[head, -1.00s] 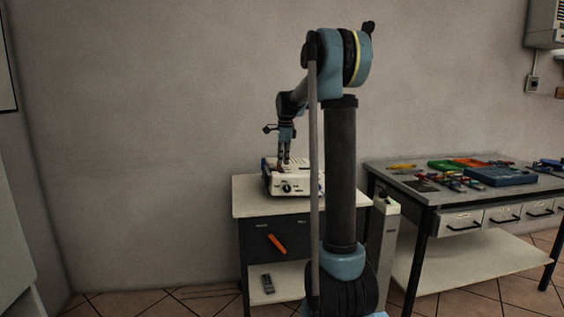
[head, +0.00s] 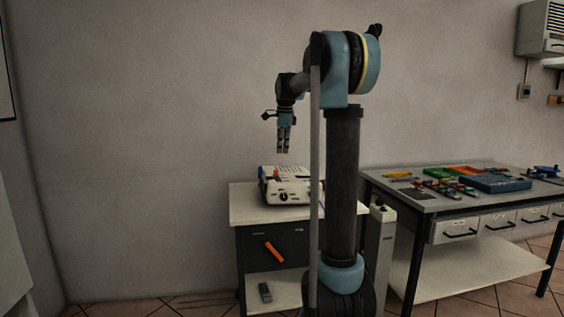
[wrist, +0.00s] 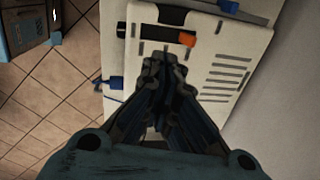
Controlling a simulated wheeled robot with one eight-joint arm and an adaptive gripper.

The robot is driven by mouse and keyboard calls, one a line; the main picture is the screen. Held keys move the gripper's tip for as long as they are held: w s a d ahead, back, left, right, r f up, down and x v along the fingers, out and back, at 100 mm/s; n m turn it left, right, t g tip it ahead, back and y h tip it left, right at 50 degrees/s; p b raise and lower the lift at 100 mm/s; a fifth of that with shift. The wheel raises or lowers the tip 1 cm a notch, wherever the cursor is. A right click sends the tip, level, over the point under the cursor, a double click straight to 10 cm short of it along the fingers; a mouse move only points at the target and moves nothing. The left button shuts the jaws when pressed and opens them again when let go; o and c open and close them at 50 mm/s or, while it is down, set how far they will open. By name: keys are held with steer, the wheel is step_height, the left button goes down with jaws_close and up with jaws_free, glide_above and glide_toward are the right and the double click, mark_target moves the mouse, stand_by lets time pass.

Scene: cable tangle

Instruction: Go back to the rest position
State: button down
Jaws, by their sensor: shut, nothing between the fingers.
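My gripper (head: 283,151) points down and hangs in the air above the white device, clear of it. Its fingers are closed together with nothing between them; they also show in the wrist view (wrist: 163,62). The white device (head: 289,190) is a box with dark knobs on its front, standing on a small cabinet. In the wrist view the device (wrist: 225,62) lies below the fingers, with a dark slot, an orange switch (wrist: 187,39) and vent slits on top. A blue plug (wrist: 116,83) shows at its left side.
The small cabinet (head: 243,207) has an orange handle (head: 274,251) and a lower shelf with a grey object (head: 265,292). At right is a workbench (head: 448,204) with a blue tray (head: 495,183) and several coloured tools. The wall and air left of my arm are free.

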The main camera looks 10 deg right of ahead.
steer(key=s+d+f+n, duration=0.1)
steer(key=s+f+n, duration=0.2)
steer(key=s, duration=0.5)
steer(key=s+d+f+n, duration=0.1)
steer(key=s+f+n, duration=0.2)
steer(key=s, duration=0.6)
steer(key=s+d+f+n, duration=0.2)
steer(key=s+f+n, duration=0.15)
steer(key=s, duration=0.45)
steer(key=s+f+n, duration=0.9)
steer(key=s+f, duration=0.9)
steer(key=f, duration=0.1)
steer(key=shift+d+t, duration=0.3)
steer(key=shift+d, duration=0.05)
steer(key=shift+w+f, duration=0.15)
steer(key=shift+w, duration=0.25)
